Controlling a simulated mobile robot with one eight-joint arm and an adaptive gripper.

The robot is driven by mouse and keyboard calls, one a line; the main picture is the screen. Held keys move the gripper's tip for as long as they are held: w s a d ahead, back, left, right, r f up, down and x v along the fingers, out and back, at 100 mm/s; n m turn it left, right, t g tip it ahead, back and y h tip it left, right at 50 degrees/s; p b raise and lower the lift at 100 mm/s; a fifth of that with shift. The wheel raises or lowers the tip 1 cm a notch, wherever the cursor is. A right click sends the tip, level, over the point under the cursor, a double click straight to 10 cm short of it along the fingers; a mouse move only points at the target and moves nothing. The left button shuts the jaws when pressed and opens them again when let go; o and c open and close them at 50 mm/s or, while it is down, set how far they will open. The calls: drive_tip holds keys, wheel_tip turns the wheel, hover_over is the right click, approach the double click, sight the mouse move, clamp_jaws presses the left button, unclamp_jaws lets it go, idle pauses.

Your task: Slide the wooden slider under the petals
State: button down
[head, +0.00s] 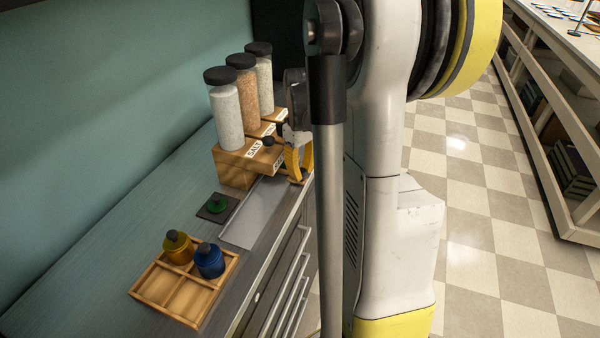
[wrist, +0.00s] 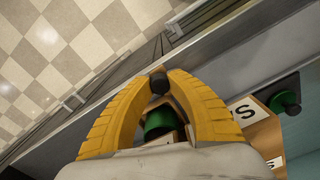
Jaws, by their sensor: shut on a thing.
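The wooden slider (wrist: 165,139) shows only in part in the wrist view, between my fingers, with a green jar (wrist: 157,124) on it. My gripper (wrist: 158,82) has its yellow fingertips closed around a dark round knob (wrist: 158,79), which appears to be the slider's handle. In the head view my gripper (head: 297,158) is at the front of the wooden dispenser block (head: 236,168), and my arm hides part of it. Three black-capped jars stand on the dispenser; the farthest is pale (head: 264,78). Which one holds petals cannot be read.
A grey metal strip (head: 250,218) lies along the counter front. A green lid (head: 217,203) rests on a dark mat. A wooden crate (head: 172,310) holds a yellow jar (head: 178,247) and a blue jar (head: 209,261). Drawer handles stick out below the counter edge.

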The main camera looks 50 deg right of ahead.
drive_tip(key=c, duration=1.2)
unclamp_jaws()
wheel_tip(320, 180, up, 12)
drive_tip(key=shift+r, duration=0.1)
wheel_tip(320, 180, up, 9)
drive_tip(key=s+a+p, duration=0.1)
drive_tip(key=s+p, duration=0.1)
drive_tip(key=p, duration=0.6)
drive_tip(key=shift+s+a, duration=0.25)
drive_tip(key=shift+a, duration=0.15)
